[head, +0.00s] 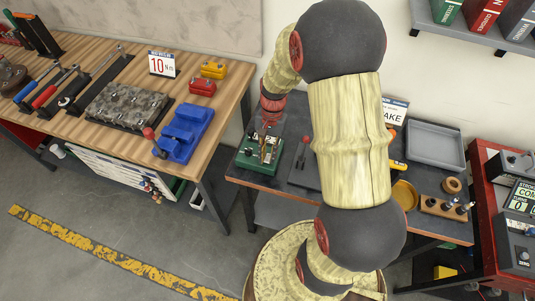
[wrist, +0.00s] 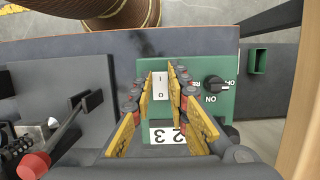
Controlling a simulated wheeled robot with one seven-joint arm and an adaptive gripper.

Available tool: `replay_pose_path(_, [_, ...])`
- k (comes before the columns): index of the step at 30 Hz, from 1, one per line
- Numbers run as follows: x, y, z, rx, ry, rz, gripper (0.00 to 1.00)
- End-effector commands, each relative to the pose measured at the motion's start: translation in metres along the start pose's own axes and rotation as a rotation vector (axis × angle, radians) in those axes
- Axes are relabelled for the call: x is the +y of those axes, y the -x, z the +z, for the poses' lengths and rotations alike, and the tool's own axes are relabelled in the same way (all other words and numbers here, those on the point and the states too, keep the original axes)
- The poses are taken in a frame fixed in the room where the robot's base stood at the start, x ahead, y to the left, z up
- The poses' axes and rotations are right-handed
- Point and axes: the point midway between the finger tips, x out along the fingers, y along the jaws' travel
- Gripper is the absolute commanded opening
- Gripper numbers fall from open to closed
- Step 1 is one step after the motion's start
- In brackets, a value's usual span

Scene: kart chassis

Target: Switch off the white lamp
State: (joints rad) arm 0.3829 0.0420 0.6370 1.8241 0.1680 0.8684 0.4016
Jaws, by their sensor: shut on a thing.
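A green switch box (wrist: 213,118) lies below my gripper in the wrist view; it also shows on the dark bench in the head view (head: 250,163). It bears a white rocker switch (wrist: 160,86) marked I and O, a black knob (wrist: 216,83) and a white number label (wrist: 167,136). My gripper (wrist: 161,79), with yellow finger pads, is shut on the white rocker switch, one finger on each side of it. In the head view my gripper (head: 265,145) is down at the box. I cannot make out a white lamp in either view.
A red-knobbed lever (wrist: 35,163) stands on a dark plate left of the box. A wooden bench (head: 225,88) with a blue fixture (head: 185,132) is at the left. A grey tray (head: 435,145) and an orange dish (head: 405,195) lie right of my arm.

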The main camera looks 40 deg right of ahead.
Motion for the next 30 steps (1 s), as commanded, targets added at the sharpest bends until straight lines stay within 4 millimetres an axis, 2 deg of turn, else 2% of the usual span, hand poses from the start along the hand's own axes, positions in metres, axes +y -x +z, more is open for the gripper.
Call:
replay_pose_path(10, [0.0, 0.0, 0.0, 0.001, 0.0, 0.0, 0.35])
replay_pose_path(20, [0.0, 0.002, 0.0, 0.002, 0.0, 0.0, 0.35])
replay_pose_path(25, [-0.001, 0.021, -0.001, 0.004, 0.0, -0.001, 0.35])
replay_pose_path(30, [-0.001, 0.056, -0.001, 0.005, 0.0, -0.002, 0.35])
